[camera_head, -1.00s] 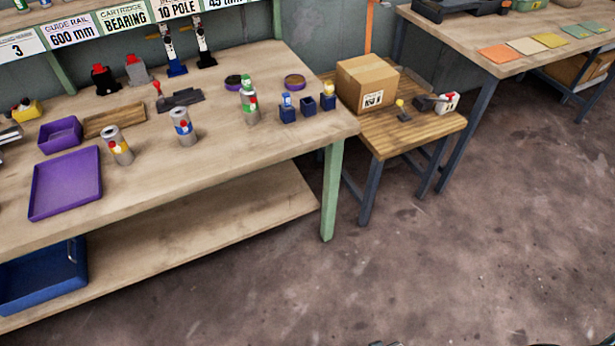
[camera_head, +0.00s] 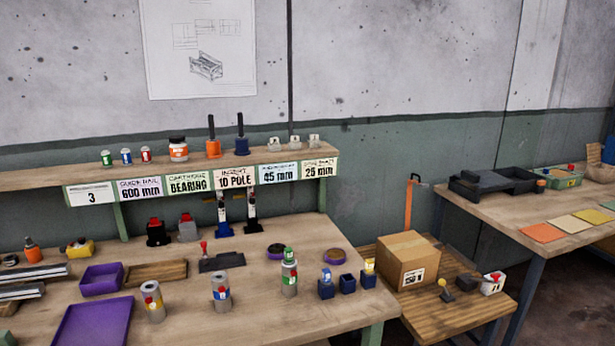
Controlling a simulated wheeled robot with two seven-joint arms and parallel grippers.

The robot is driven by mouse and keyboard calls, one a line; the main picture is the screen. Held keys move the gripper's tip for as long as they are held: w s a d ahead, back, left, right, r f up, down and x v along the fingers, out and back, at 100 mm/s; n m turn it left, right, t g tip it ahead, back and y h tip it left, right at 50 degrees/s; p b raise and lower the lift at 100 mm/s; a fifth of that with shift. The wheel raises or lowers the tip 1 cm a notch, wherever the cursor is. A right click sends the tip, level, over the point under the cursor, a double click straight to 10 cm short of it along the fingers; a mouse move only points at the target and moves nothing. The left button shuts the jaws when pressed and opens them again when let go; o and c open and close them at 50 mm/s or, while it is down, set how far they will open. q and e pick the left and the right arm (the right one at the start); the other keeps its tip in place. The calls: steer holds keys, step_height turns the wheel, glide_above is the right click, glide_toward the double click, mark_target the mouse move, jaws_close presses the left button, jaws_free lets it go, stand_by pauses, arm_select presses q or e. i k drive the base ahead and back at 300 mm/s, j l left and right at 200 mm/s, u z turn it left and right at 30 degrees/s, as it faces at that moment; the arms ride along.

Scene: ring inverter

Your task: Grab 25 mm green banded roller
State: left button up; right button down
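A grey upright cylinder with a green band and green top (camera_head: 289,278) stands on the left workbench, near its right end. A red spot shows on its side. A small green-banded piece (camera_head: 106,158) also stands on the shelf, beside a blue one (camera_head: 126,156) and a red one (camera_head: 146,155). I cannot read a size on any of them. The "25 mm" label (camera_head: 319,170) is at the shelf's right end. Neither gripper is in view.
Purple trays (camera_head: 95,325) are at left. A cardboard box (camera_head: 408,260) sits on a lower wooden table. The shelf (camera_head: 60,180) overhangs the bench's back.

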mark_target(290, 283)
steer(key=i+l+u, duration=0.1)
steer(key=l, duration=0.25)
steer(key=i+l+u, duration=0.15)
steer(key=i+l, duration=0.15)
steer(key=i+l+u, duration=0.1)
steer(key=l, duration=0.3)
steer(key=i+l+u, duration=0.15)
steer(key=l, duration=0.25)
steer(key=i+l+u, duration=0.1)
steer(key=i+l, duration=0.15)
steer(key=l, duration=0.2)
steer(key=i+l+u, duration=0.15)
steer(key=l, duration=0.25)
steer(key=i+l+u, duration=0.1)
steer(key=l, duration=0.3)
